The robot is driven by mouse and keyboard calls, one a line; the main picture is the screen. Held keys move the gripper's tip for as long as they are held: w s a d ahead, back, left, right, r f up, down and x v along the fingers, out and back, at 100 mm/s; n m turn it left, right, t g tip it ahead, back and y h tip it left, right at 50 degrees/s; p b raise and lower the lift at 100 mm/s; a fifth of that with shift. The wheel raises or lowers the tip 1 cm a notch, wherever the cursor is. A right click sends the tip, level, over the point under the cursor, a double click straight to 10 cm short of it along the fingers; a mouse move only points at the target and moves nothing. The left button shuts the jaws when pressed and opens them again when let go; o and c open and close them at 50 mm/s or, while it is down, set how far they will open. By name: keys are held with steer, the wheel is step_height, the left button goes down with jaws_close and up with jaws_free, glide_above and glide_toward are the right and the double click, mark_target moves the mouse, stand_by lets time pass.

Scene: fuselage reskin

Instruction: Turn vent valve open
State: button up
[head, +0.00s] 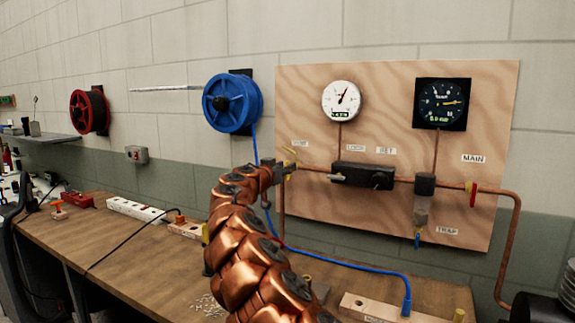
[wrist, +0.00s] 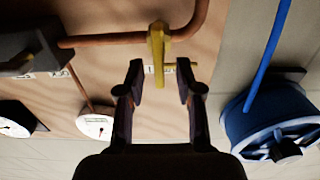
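The vent valve shows as a yellow lever (head: 290,154) on the copper pipe at the left edge of the wooden panel. A small label, hard to read, is beside it. In the wrist view, which looks upside down, the yellow lever (wrist: 157,45) crosses the copper pipe near its bend. My gripper (head: 278,168) is at the valve in the head view and partly hides it. In the wrist view my gripper (wrist: 160,76) is open, with one dark finger on each side of the lever's lower end. I see no finger touching the lever. The depth between them is unclear.
The wooden panel (head: 330,205) carries a white gauge (head: 341,101), a dark gauge (head: 441,104), a black regulator block (head: 362,176) and a red main lever (head: 473,194). A blue hose reel (head: 232,102) hangs to the left. The workbench (head: 130,250) below holds a power strip (head: 135,209).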

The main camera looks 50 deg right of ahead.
steer(key=shift+x, duration=0.85)
jaws_close()
